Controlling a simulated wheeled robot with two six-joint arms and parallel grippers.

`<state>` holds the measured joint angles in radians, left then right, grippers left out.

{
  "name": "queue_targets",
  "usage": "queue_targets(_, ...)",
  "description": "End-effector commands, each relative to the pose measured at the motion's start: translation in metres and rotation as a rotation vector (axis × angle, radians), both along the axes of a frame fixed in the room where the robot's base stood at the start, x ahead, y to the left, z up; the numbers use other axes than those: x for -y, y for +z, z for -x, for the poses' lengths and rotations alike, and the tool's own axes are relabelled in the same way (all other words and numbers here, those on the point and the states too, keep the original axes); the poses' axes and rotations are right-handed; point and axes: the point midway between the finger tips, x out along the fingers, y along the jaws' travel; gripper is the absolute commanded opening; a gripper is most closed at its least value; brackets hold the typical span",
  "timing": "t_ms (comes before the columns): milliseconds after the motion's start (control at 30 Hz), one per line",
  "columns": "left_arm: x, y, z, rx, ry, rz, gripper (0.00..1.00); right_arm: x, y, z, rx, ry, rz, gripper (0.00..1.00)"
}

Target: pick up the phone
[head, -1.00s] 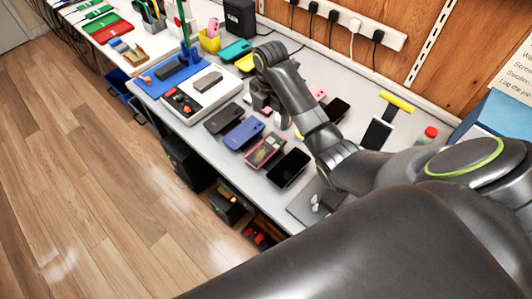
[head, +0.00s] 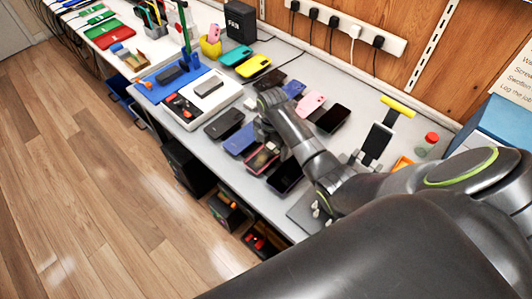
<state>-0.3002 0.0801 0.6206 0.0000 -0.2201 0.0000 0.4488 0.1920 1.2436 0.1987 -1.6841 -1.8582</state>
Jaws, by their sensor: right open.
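Several phones lie flat on the grey bench. In the front row are a black phone (head: 225,124), a blue phone (head: 240,141), a phone with a pink edge (head: 260,160) and a black phone (head: 286,177). Behind them lie a teal phone (head: 236,54), a yellow phone (head: 253,66), a pink phone (head: 311,103) and a dark phone (head: 333,118). My right gripper (head: 264,137) is open and points down beside the blue and pink-edged phones. The wrist hides most of its fingers, and I cannot tell whether it touches a phone. My left gripper is out of view.
A white tray (head: 222,101) with a grey block and small parts stands left of the phones. A phone stand (head: 378,141) and a red-capped jar (head: 427,143) stand to the right. A power strip (head: 347,30) runs along the wall. My right arm covers the bench's near right.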

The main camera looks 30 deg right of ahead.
Motion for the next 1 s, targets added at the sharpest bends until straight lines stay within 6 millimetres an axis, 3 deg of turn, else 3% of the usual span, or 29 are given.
queue_targets(267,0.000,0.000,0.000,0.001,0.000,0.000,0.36,0.000,-0.003,0.000,0.000,0.000,0.000,0.88)
queue_targets(667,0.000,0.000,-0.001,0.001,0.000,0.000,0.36,0.000,-0.002,0.000,0.000,0.000,0.000,0.37)
queue_targets(1000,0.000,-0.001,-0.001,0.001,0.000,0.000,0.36,0.000,0.008,-0.001,0.003,0.000,0.000,0.37)
